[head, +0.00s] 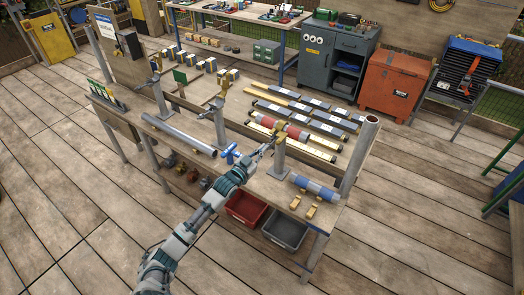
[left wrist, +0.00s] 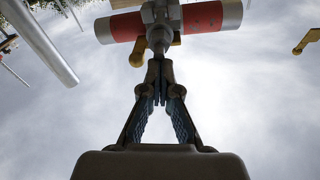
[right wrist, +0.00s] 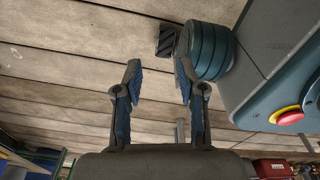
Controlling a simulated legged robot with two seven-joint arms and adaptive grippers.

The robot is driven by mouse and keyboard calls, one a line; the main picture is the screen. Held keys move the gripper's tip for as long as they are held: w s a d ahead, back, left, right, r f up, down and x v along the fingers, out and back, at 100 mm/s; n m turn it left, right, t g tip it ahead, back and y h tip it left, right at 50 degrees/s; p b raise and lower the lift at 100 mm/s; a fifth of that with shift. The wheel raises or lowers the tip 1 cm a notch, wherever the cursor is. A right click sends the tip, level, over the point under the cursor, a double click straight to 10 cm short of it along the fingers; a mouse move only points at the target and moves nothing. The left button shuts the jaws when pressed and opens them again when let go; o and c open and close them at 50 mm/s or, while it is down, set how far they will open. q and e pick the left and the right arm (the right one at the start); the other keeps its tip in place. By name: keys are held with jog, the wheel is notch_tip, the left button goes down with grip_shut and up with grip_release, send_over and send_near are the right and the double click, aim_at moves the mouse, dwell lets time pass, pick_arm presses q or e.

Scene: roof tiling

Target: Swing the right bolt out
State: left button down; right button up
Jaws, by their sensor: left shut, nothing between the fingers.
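The right bolt appears to be the yellow swing piece (head: 281,134) at the top of the right grey post (head: 279,160). A red and grey tube (head: 297,133) lies behind it in the head view. My left gripper (head: 267,148) is shut and empty just left of the post top. In the left wrist view its closed tips (left wrist: 160,68) point at a grey rounded part (left wrist: 160,38) below the red and grey tube (left wrist: 203,17); I cannot tell if they touch. A yellow piece (left wrist: 136,52) hangs beside them. My right gripper (right wrist: 158,78) is open and empty, away from the bench.
A blue fitting (head: 231,153) and a long grey pipe (head: 180,134) are left of my left gripper. A blue and grey tube (head: 315,188) lies at the right bench end. Red (head: 246,207) and grey bins (head: 287,231) are below. The floor in front is clear.

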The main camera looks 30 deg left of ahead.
pick_arm(q)
jog(key=shift+s+d+f, duration=0.1)
jog(key=shift+d+f, duration=0.2)
jog(key=shift+f, duration=0.25)
pick_arm(e)
jog(key=shift+d+f, duration=0.1)
pick_arm(q)
jog(key=shift+r, duration=0.1)
notch_tip(320, 180, up, 4)
jog(key=p, duration=0.4)
jog(key=s+a+f+b, duration=0.1)
jog(key=s, duration=0.8)
pick_arm(e)
jog(key=s, duration=0.3)
jog(key=s+d, duration=0.1)
jog(key=s, duration=0.1)
jog(key=shift+s+r, duration=0.15)
jog(key=shift+r, duration=0.25)
pick_arm(q)
jog(key=shift+d, duration=0.25)
pick_arm(e)
jog(key=shift+d, duration=0.2)
